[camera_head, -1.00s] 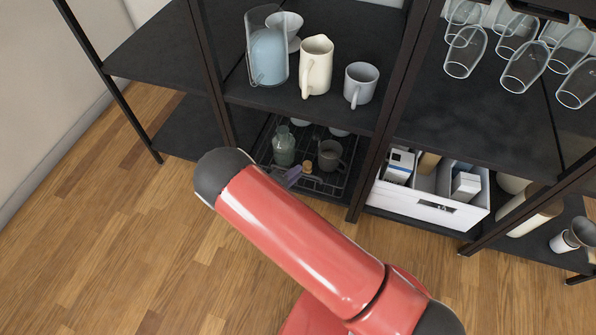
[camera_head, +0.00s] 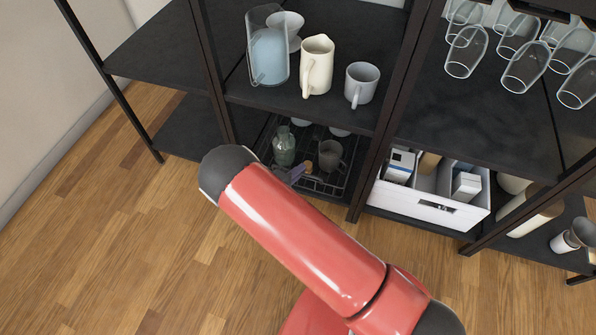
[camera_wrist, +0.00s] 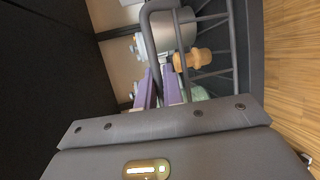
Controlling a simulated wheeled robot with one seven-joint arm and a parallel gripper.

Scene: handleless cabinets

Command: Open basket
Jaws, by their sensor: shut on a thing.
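The black wire basket (camera_head: 325,184) sits on the low shelf in the head view, holding a glass bottle (camera_head: 284,146) and a grey mug (camera_head: 331,155). In the wrist view, the purple fingers of my gripper (camera_wrist: 160,76) are shut at the basket's dark wire rim (camera_wrist: 149,38). The exact contact is hard to see. A cork stopper (camera_wrist: 191,60) is close beside the fingers, inside the basket.
A white box (camera_head: 425,206) stands on the low shelf to the right, past a dark upright (camera_head: 371,165). A pitcher (camera_head: 317,66) and a mug (camera_head: 361,84) stand on the shelf above the basket. The wooden floor (camera_head: 130,235) in front is clear.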

